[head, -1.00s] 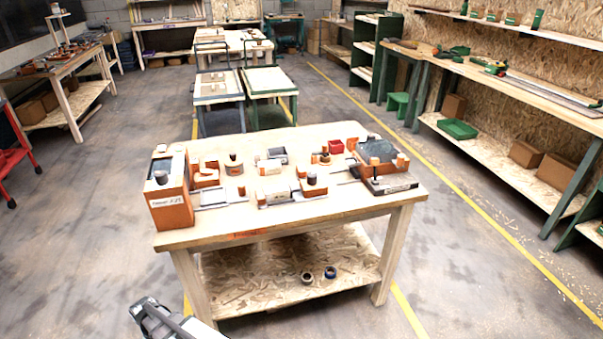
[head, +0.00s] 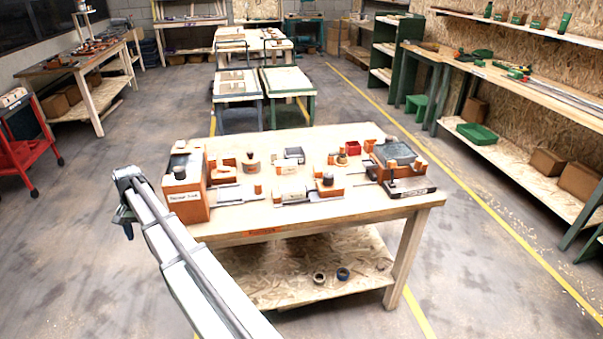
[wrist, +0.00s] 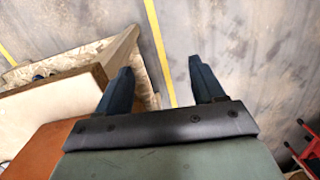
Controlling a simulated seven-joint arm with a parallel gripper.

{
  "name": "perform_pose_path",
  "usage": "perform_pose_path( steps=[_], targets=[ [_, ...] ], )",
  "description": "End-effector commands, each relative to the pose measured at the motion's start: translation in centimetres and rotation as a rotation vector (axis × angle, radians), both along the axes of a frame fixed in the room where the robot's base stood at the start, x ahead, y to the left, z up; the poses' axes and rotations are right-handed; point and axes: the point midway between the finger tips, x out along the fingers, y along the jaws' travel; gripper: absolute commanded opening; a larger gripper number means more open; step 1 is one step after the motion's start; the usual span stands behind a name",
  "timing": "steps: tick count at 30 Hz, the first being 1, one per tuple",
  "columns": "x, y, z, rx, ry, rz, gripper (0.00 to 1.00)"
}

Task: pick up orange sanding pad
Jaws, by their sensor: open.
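Several orange pieces stand on the wooden table (head: 330,212) in the head view; I cannot tell which one is the sanding pad. They include a low orange block with a dark knob (head: 327,186), an orange L-shaped piece (head: 222,172) and small orange blocks. My gripper (head: 124,220) is off the table's left side in the head view, beside a tall orange box. In the wrist view my gripper (wrist: 160,64) has its two dark fingers wide apart, with only floor between them. It holds nothing.
The tall orange box (head: 187,200) stands at the table's left edge. An orange block with a dark grey top (head: 397,153) and a small red box (head: 353,148) are at the right. Two rolls (head: 331,275) lie on the lower shelf.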

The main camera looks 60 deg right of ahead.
Motion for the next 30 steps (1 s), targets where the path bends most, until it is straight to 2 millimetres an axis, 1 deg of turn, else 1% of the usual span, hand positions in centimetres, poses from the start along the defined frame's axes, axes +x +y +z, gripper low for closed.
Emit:
perform_pose_path(
  steps=[1, 3, 9, 11, 13, 14, 15, 17, 18, 20, 21, 23, 24, 26, 27, 30],
  targets=[
    [1.1, -0.8, 2.2, -0.002, -0.018, -0.021, 0.68],
    [2.0, -1.7, 4.9, -0.003, -0.035, -0.048, 0.68],
    [3.7, -4.0, 12.0, -0.007, -0.081, -0.121, 0.68],
    [4.2, -4.9, 14.0, -0.012, -0.094, -0.144, 0.68],
    [5.1, -7.7, 16.5, -0.033, -0.118, -0.185, 0.68],
    [5.5, -9.4, 17.4, -0.05, -0.129, -0.205, 0.68],
    [5.9, -11.6, 18.3, -0.072, -0.142, -0.231, 0.68],
    [6.4, -14.7, 19.5, -0.107, -0.16, -0.265, 0.68],
    [6.6, -16.7, 20.3, -0.127, -0.171, -0.286, 0.68],
    [6.9, -19.6, 21.6, -0.16, -0.188, -0.317, 0.68],
    [6.9, -21.4, 22.4, -0.181, -0.197, -0.336, 0.68],
    [7.0, -24.1, 23.5, -0.209, -0.21, -0.364, 0.68],
    [6.9, -25.8, 24.3, -0.229, -0.219, -0.382, 0.68],
    [6.8, -28.2, 25.4, -0.256, -0.23, -0.405, 0.68],
    [6.6, -29.8, 26.0, -0.272, -0.236, -0.42, 0.68],
    [5.6, -33.0, 26.9, -0.304, -0.247, -0.438, 0.68]
  ],
)
